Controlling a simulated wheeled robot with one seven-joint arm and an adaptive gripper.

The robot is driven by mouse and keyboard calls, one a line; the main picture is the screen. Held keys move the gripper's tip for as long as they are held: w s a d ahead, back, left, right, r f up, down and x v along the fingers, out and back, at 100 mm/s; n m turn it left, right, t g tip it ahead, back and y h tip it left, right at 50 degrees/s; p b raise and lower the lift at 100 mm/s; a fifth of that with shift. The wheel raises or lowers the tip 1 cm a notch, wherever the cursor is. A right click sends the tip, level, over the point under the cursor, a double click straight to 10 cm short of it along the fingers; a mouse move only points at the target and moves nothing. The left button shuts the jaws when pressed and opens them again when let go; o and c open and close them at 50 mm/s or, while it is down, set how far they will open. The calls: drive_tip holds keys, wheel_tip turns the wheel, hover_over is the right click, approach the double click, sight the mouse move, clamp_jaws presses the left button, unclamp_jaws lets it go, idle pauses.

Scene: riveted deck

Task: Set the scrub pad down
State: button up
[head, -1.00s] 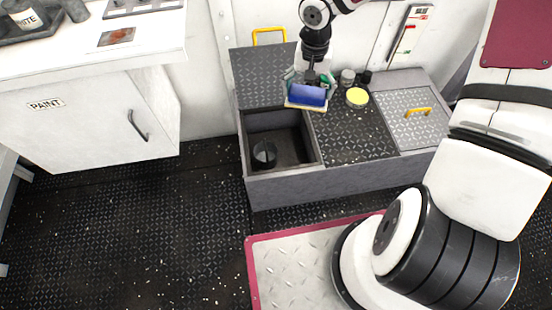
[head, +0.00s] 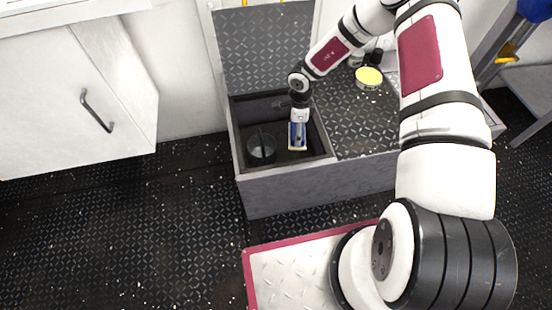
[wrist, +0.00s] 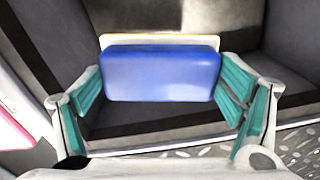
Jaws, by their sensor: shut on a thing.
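The scrub pad is a blue block with a pale, yellowish edge. In the wrist view the scrub pad (wrist: 160,75) sits between the teal-lined fingers of my gripper (wrist: 160,90), which is shut on its two ends. In the head view the pad (head: 297,136) is low inside the open compartment of the grey bench (head: 290,180), on its right side. I cannot tell whether the pad touches the compartment floor.
A dark round container (head: 261,149) stands in the compartment's left part, close to the pad. The raised lid (head: 265,50) leans at the back. A yellow-topped round tin (head: 369,78) stands on the bench top to the right. A white cabinet (head: 75,100) is at left.

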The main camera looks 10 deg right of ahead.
drive_tip(key=m+b, duration=0.2)
approach(295, 158)
wheel_tip(295, 158, down, 5)
drive_tip(key=b, duration=0.4)
drive_tip(key=shift+r, duration=0.1)
drive_tip(key=o, duration=1.4)
wheel_tip(295, 158, up, 12)
drive_tip(key=p, duration=0.4)
drive_tip(key=shift+a+p, duration=0.1)
drive_tip(key=shift+p, duration=0.3)
